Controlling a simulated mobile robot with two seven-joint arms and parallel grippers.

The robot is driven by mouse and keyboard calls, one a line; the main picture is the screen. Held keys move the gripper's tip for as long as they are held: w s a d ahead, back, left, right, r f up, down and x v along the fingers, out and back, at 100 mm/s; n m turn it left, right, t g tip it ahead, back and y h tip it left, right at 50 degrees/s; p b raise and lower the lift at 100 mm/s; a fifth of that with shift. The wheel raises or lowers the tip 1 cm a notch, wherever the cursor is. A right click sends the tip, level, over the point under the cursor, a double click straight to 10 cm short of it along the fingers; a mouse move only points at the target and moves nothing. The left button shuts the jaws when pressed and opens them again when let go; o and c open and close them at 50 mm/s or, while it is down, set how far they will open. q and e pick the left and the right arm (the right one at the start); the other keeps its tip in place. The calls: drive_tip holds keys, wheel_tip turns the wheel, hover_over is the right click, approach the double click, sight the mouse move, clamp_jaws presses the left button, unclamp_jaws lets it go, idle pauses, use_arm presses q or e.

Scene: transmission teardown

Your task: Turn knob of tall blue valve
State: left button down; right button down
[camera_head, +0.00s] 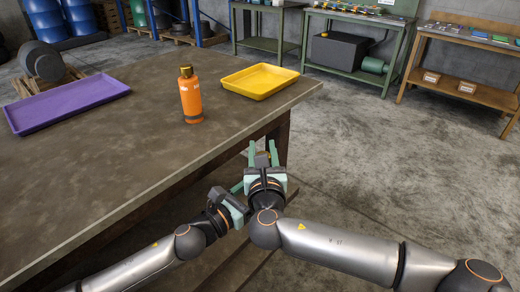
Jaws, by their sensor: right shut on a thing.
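I cannot make out a tall blue valve or its knob in the head view. My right gripper (262,153) is just off the table's front right edge, its green fingers pointing away from me. It is shut on a small grey-brown thing (262,159), mostly hidden between the fingers, so I cannot tell what it is. My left gripper (239,190) is close beside it on the left, lower and partly overlapped. Its fingers are hard to see, and whether they are open or shut is unclear.
Green benches (362,22) and a wooden bench (470,42) stand behind. The floor at right is clear.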

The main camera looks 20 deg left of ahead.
drive_tip(key=shift+w+d+m+t+h, duration=0.15)
drive_tip(key=shift+m+t+h, duration=0.1)
drive_tip(key=shift+m+h, duration=0.4)
drive_tip(key=shift+s+d+m+t+h, duration=0.15)
drive_tip(key=shift+m+t+h, duration=0.15)
drive_tip(key=shift+h, duration=0.55)
drive_tip(key=shift+w, duration=0.1)
drive_tip(key=shift+c, duration=2.3)
unclamp_jaws()
drive_tip(key=v, duration=1.2)
drive_tip(key=shift+r, duration=0.3)
wheel_tip(320, 180, up, 10)
drive_tip(key=shift+f, duration=0.15)
